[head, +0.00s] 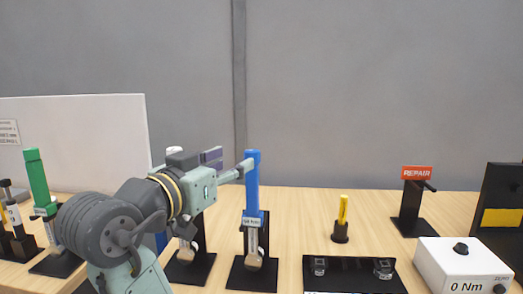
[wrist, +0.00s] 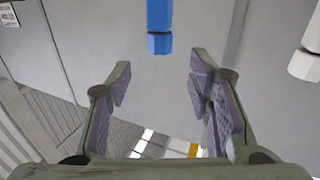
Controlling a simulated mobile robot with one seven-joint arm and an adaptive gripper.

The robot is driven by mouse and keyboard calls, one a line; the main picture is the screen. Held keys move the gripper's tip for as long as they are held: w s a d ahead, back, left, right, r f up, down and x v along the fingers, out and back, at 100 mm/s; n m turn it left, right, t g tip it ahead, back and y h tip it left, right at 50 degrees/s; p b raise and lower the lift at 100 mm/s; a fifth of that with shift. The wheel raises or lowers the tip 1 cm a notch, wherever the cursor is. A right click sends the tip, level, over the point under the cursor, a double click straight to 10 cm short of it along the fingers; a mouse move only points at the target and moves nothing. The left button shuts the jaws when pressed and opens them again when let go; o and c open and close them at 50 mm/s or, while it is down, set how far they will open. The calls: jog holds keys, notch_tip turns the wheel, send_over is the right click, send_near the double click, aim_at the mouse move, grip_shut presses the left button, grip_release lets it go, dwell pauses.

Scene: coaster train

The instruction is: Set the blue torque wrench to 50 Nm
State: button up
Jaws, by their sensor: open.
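The blue torque wrench (head: 252,182) stands upright on a black stand (head: 252,277) on the table in the head view. A small label on it is too blurred to read surely. My gripper (head: 226,163) is beside the wrench's upper handle, at its left. In the wrist view, the blue handle end (wrist: 159,42) hangs at top centre, ahead of the gap between my fingers. My gripper (wrist: 158,75) is open with nothing between the purple pads. Whether a finger touches the handle cannot be told from the head view.
A white-topped wrench (head: 174,150) is partly behind my arm; a green wrench (head: 37,180) stands at left. To the right are a yellow tool (head: 342,210), a black tray (head: 352,266), a REPAIR sign (head: 417,173) and a white box (head: 450,258) reading 0 Nm.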

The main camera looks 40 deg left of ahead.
aim_at(248, 154)
jog(key=w, duration=0.3)
jog(key=w+a+p, duration=0.1)
jog(key=w, duration=0.2)
jog(key=w+p, duration=0.1)
jog(key=w, duration=0.1)
jog(key=shift+w+a, duration=0.2)
jog(key=shift+w, duration=0.2)
jog(key=shift+c, duration=0.3)
grip_shut()
